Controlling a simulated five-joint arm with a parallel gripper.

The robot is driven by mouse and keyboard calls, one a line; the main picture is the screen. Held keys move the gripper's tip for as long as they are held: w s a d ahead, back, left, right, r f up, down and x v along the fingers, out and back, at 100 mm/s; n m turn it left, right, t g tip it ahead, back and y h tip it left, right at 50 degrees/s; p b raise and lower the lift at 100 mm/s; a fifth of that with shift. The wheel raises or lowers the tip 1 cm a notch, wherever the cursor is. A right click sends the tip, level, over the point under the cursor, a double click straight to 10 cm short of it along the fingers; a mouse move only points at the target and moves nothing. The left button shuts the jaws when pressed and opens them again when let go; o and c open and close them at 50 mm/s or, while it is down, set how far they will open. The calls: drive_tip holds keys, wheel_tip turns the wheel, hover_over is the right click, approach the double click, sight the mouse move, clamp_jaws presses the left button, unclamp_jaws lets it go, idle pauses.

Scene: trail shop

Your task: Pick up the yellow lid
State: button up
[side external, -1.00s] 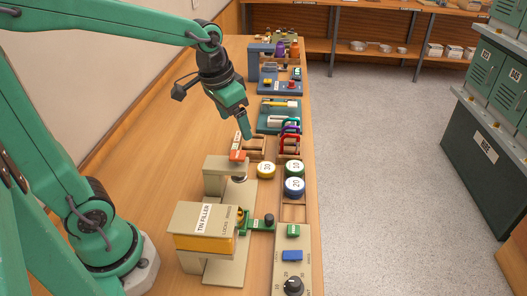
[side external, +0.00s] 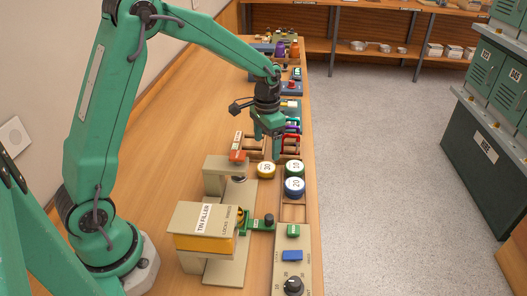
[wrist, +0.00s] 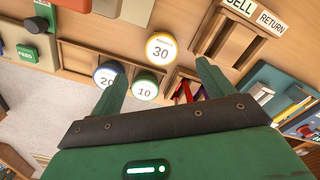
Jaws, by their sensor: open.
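The yellow lid (side external: 265,170), marked 30, lies on the wooden bench to the left of the rack of lids. In the wrist view the yellow lid (wrist: 161,48) shows whole, just beyond the gap between my fingers. My gripper (side external: 277,155) is open and empty, above the bench and close to the yellow lid on its far right side. In the wrist view its two green fingers (wrist: 161,82) are spread, with the green lid (wrist: 145,86), marked 10, showing between them. The blue lid (wrist: 108,74), marked 20, is partly hidden by the left finger.
The green lid (side external: 294,168) and blue lid (side external: 294,187) sit in a wooden rack (side external: 293,212). The tin filler (side external: 205,228) stands at the front left. Wooden trays labelled SELL and RETURN (wrist: 250,15) lie near the yellow lid. Coloured carabiners hang behind the rack.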

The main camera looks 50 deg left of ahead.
sight(266, 167)
drive_tip(key=shift+w+f, duration=0.1)
drive_tip(key=shift+f, duration=0.1)
drive_tip(key=shift+f, duration=1.25)
drive_tip(key=shift+a+f, duration=0.1)
drive_tip(key=shift+f, duration=2.45)
drive_tip(key=c, duration=1)
